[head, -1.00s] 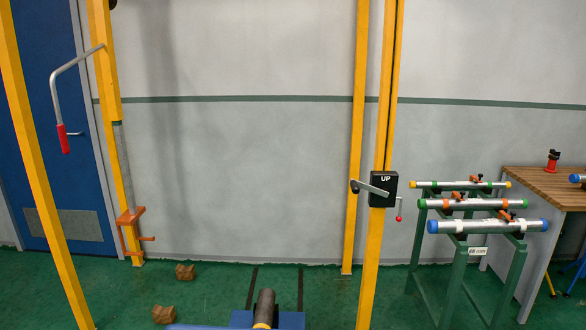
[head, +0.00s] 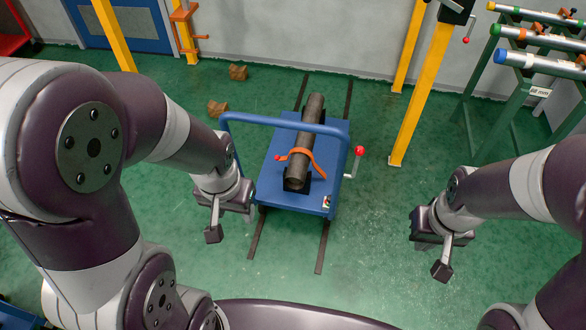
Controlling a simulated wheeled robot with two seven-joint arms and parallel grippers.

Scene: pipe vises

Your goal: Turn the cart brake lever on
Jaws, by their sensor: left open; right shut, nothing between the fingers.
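The blue cart (head: 265,190) stands on the green floor at the middle of the head view, with a dark pipe (head: 305,135) strapped along its top. A short silver lever with a red ball (head: 359,151) stands up at the cart's right side; it looks like the brake lever. My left gripper (head: 213,233) is open, hanging to the left of the cart and apart from it. My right gripper (head: 441,268) is shut and empty, to the right of the cart and nearer to me than the lever. Neither gripper touches the cart.
A blue push bar (head: 262,121) crosses the cart's top. Dark floor rails (head: 322,246) run under it. A yellow post (head: 424,95) and a green pipe rack (head: 484,100) stand at the right. Two brown blocks (head: 218,108) lie behind left. Floor between cart and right gripper is clear.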

